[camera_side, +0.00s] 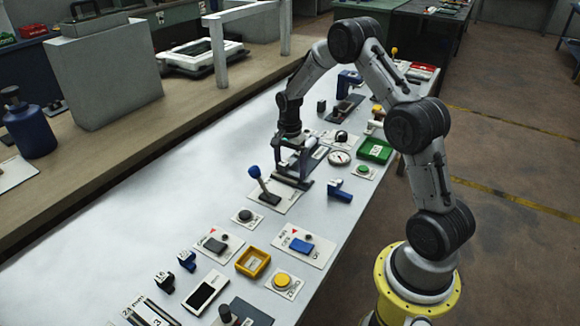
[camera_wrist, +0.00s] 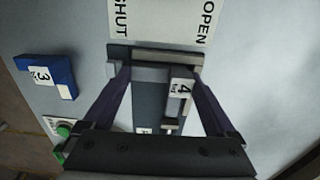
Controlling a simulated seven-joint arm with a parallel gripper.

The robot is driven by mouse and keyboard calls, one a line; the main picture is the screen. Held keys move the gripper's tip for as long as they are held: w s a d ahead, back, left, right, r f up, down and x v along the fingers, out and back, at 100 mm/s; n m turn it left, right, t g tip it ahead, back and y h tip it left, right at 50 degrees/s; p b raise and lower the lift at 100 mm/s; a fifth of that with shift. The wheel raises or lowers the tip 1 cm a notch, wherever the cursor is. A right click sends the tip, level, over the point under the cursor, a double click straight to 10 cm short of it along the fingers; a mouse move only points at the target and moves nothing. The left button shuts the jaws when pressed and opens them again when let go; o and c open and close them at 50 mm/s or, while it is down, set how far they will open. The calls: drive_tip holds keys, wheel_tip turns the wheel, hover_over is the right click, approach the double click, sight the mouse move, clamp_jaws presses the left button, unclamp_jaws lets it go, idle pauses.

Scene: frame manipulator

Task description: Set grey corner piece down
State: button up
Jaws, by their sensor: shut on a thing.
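The grey corner piece (camera_wrist: 181,88), with a white label reading 4, sits between the two dark fingers of my gripper (camera_wrist: 158,72) in the wrist view. My gripper is shut on it. A dark flat plate with grey bars (camera_wrist: 147,100) lies beneath and around the piece; I cannot tell whether the piece touches it. In the side view my gripper (camera_side: 292,168) is low over the table, just right of the blue-knobbed lever. The grey piece is small there and mostly hidden by the fingers.
A blue corner piece (camera_wrist: 45,77) labelled 3 lies left in the wrist view. The OPEN/SHUT card (camera_wrist: 160,18) is close to the fingers. In the side view, the blue-knobbed lever (camera_side: 257,182), a dial (camera_side: 340,157) and a green tray (camera_side: 375,150) stand nearby. The table's left side is clear.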

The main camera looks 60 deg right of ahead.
sight(290, 173)
drive_tip(key=shift+f, duration=0.15)
drive_tip(key=o, duration=1.1)
drive_tip(key=shift+c, duration=0.2)
wheel_tip(290, 173, up, 12)
drive_tip(key=s+a+r+n+t, duration=0.1)
drive_tip(key=s+a+r+n, duration=0.4)
drive_tip(key=a+r, duration=0.35)
drive_tip(key=s+a+r+n+t, duration=0.2)
drive_tip(key=s+a+n, duration=0.4)
drive_tip(key=s, duration=0.4)
drive_tip(key=s+a+r+n+t, duration=0.2)
drive_tip(key=s+a+n, duration=0.3)
drive_tip(key=s, duration=0.6)
drive_tip(key=shift+s+a+n+t, duration=0.15)
drive_tip(key=shift+a+n+t, duration=0.2)
drive_tip(key=shift+n, duration=0.65)
